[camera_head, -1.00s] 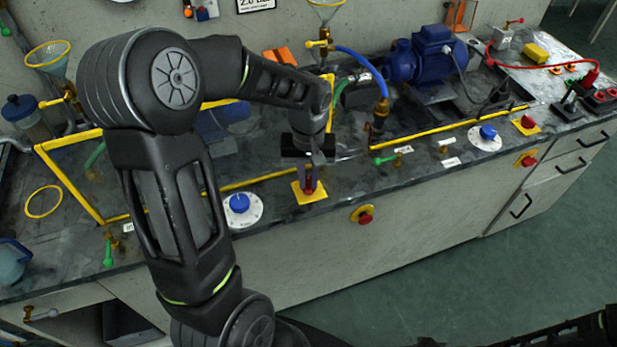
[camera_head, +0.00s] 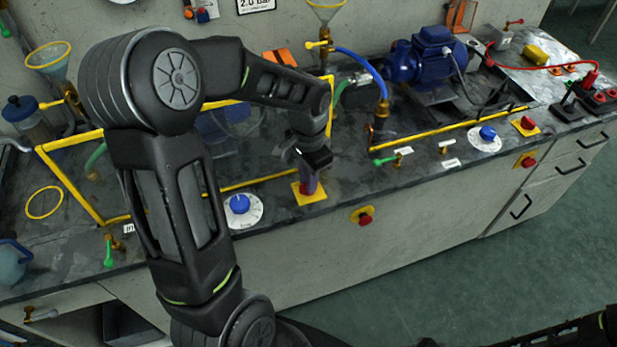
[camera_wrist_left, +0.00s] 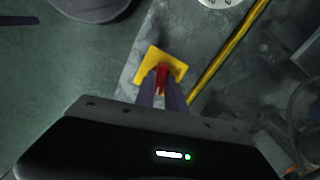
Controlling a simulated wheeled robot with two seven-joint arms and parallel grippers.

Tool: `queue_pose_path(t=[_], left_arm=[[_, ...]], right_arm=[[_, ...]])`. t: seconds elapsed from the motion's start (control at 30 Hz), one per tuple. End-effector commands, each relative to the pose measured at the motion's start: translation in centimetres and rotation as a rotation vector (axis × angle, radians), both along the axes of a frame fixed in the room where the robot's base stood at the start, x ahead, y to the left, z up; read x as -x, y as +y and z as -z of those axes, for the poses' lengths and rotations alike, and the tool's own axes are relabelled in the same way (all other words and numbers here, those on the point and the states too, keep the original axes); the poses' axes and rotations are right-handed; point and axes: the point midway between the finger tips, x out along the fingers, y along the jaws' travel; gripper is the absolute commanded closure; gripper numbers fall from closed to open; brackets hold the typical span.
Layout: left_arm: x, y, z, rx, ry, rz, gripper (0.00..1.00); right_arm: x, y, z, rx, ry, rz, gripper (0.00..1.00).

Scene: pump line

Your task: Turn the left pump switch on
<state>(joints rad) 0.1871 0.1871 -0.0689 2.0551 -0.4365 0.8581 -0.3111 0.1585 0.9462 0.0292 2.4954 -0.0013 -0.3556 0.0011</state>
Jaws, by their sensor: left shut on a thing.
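The left pump switch is a red knob on a yellow square plate (camera_head: 312,198) at the bench's front edge, right of a blue dial. It also shows in the left wrist view as a yellow plate (camera_wrist_left: 148,71) with the red knob (camera_wrist_left: 161,78) between my fingers. My left gripper (camera_head: 308,186) is shut on the red knob from above, its body tilted in the head view. In the left wrist view my left gripper's fingertips (camera_wrist_left: 161,88) sit on both sides of the knob. The fingers partly hide the knob. My right gripper is out of view.
A blue dial (camera_head: 239,204) on a white disc sits just left of the switch. A red emergency knob (camera_head: 365,219) is on the bench front below right. A second yellow-plated red switch (camera_head: 527,124) and blue dial (camera_head: 487,132) stand further right. Yellow pipes run behind.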

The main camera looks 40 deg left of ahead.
Motion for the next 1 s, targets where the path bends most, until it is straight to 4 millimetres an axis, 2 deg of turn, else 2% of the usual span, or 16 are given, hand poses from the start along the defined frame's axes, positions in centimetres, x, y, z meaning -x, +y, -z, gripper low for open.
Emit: queue_pose_path(t=[0.4,0.97,1.0], left_arm=[[-0.10,0.03,-0.09,-0.001,-0.004,0.247,1.00],[-0.10,0.03,-0.08,-0.002,-0.004,0.287,1.00],[-0.10,0.03,-0.08,-0.001,-0.004,0.287,0.82]], right_arm=[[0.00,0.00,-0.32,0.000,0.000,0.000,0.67],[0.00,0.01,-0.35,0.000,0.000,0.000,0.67],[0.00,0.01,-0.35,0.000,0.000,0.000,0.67]])
